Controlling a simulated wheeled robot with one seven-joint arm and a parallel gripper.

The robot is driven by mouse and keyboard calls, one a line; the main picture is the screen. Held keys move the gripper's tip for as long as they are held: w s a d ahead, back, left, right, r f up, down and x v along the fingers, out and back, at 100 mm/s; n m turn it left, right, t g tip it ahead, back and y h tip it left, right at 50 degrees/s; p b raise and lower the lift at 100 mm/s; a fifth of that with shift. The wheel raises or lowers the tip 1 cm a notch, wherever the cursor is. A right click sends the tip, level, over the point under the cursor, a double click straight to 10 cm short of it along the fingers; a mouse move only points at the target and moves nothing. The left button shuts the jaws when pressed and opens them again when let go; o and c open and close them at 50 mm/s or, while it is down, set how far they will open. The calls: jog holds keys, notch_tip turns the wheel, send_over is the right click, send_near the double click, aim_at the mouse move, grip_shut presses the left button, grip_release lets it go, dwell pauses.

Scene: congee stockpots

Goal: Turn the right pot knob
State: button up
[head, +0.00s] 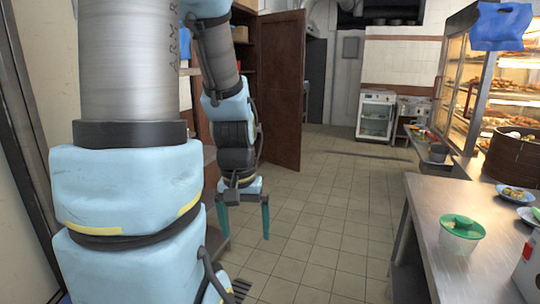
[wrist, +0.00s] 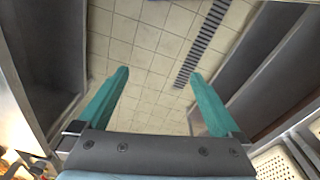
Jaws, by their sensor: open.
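My gripper (head: 245,216) hangs in mid-air over the tiled floor in the head view, its two teal fingers apart. The wrist view shows the gripper (wrist: 155,92) from behind, open, with only floor tiles between the fingers. No pot and no pot knob can be made out in either view. My own arm covers much of the left side of the head view.
A lit food display case (head: 510,90) stands behind. A brown door (head: 281,90) stands open. The tiled floor (head: 325,215) between is clear. A drain grate (wrist: 200,45) lies in the floor.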

jog(key=shift+w+a+r+t, duration=0.15)
jog(key=shift+a+r+t, duration=0.15)
jog(key=shift+a+r, duration=0.15)
jog(key=shift+c, duration=0.5)
jog(key=shift+a, duration=0.2)
jog(key=shift+c, duration=1.4)
jog(key=w+d+f+m+t+h+b, duration=0.3)
jog(key=w+d+m+t+b, duration=0.3)
jog(key=w+d, duration=0.95)
jog(key=s+d+m+g+h+b, duration=0.1)
jog(key=s+d+m+h+b, duration=0.15)
jog(key=d, duration=0.65)
jog(key=s+d+m+h+b, duration=0.1)
jog(key=d+m+h+b, duration=0.2)
jog(key=d, duration=0.7)
jog(key=m+g+h+b, duration=0.3)
jog(key=m+g+h, duration=0.1)
jog(key=m+g, duration=0.75)
send_near(536, 278)
jog(key=shift+t, duration=0.45)
jog(key=s+d, duration=0.1)
jog(key=d, duration=0.1)
jog(key=s+d+f, duration=0.1)
jog(key=s+d, duration=0.1)
jog(key=s+d+f, duration=0.1)
jog(key=d, duration=0.2)
jog(key=shift+s+f, duration=0.1)
jog(key=shift+s, duration=0.05)
jog(key=shift+c, duration=0.3)
